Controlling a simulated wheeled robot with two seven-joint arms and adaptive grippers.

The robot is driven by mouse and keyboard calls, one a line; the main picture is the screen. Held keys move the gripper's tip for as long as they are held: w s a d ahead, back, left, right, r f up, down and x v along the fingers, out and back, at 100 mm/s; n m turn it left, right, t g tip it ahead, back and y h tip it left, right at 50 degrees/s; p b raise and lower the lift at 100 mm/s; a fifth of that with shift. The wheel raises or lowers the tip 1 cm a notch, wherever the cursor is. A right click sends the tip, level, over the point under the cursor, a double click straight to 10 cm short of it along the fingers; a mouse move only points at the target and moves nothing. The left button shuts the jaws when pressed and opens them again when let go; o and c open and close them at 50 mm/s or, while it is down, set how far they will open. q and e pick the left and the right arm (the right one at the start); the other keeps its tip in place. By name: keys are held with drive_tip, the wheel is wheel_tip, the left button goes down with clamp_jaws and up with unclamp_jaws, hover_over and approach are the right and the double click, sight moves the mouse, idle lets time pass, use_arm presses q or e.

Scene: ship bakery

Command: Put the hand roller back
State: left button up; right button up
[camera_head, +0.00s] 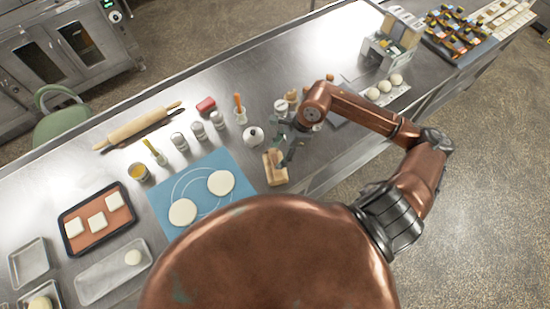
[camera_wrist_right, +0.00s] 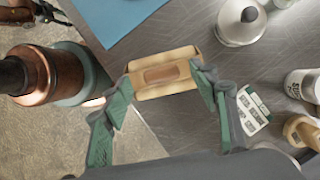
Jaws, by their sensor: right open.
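A small tan wooden block with a rounded recess in its top (camera_head: 275,168) lies on the steel counter, just right of the blue mat. It also shows in the right wrist view (camera_wrist_right: 163,73). I cannot tell whether it is the hand roller or its rest. My right gripper (camera_head: 284,150) is open above it; in the wrist view its fingers (camera_wrist_right: 163,82) are spread at either end of the block, with nothing clearly held. A wooden piece (camera_wrist_right: 300,131) at the wrist view's right edge is partly cut off. My left gripper is not in view.
The blue mat (camera_head: 205,160) holds two dough rounds. A large rolling pin (camera_head: 138,125), jars and trays lie farther left. The counter's front edge is near the block.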

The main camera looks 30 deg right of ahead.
drive_tip(key=w+b+v, duration=0.1)
drive_tip(key=v, duration=0.7)
drive_tip(key=shift+s, duration=0.45)
